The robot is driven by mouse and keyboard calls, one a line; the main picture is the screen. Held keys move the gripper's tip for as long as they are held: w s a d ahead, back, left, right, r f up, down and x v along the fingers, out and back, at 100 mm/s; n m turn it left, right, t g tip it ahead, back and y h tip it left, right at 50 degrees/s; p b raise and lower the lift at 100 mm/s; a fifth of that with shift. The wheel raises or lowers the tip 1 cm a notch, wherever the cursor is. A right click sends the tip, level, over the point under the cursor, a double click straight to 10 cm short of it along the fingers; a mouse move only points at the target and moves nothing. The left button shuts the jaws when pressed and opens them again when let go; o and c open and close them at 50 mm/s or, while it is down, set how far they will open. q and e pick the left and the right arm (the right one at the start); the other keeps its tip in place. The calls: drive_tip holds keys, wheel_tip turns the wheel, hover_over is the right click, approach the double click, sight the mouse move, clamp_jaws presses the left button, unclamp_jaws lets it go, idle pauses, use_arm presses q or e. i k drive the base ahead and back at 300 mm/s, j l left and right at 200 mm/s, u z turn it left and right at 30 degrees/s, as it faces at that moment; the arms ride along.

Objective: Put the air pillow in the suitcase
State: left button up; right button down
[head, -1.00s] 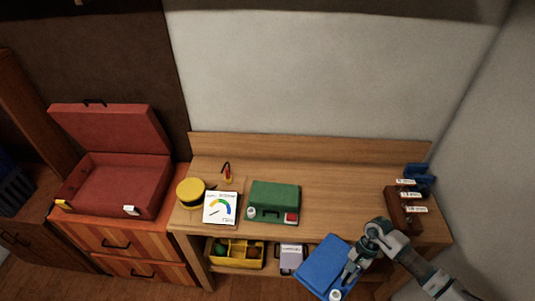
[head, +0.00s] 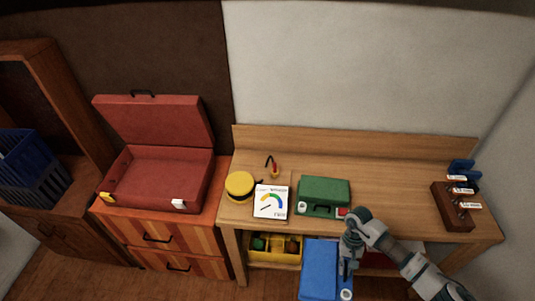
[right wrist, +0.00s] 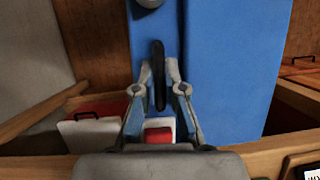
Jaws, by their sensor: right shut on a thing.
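In the right wrist view the gripper (right wrist: 159,95) is shut around a black loop-like part (right wrist: 159,72) against the blue pillow (right wrist: 222,70). The fingers hide part of the contact. The red suitcase (head: 160,177) stands open and empty on the striped drawer cabinet at left, its lid raised at the back. My left gripper is out of view.
The workbench (head: 390,180) carries a green case (head: 324,195), a gauge card (head: 271,202), a yellow round tin (head: 240,185) and a wooden rack (head: 453,205). A yellow tray (head: 275,248) sits on its lower shelf. A blue crate (head: 32,168) stands far left.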

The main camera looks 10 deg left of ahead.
sight(159, 187)
drive_tip(key=j, duration=0.65)
drive_tip(key=k+j, duration=0.15)
drive_tip(key=j, duration=0.5)
drive_tip(key=j+z, duration=0.1)
drive_tip(key=j, duration=0.6)
drive_tip(key=k+j, duration=0.15)
drive_tip(key=j, duration=0.5)
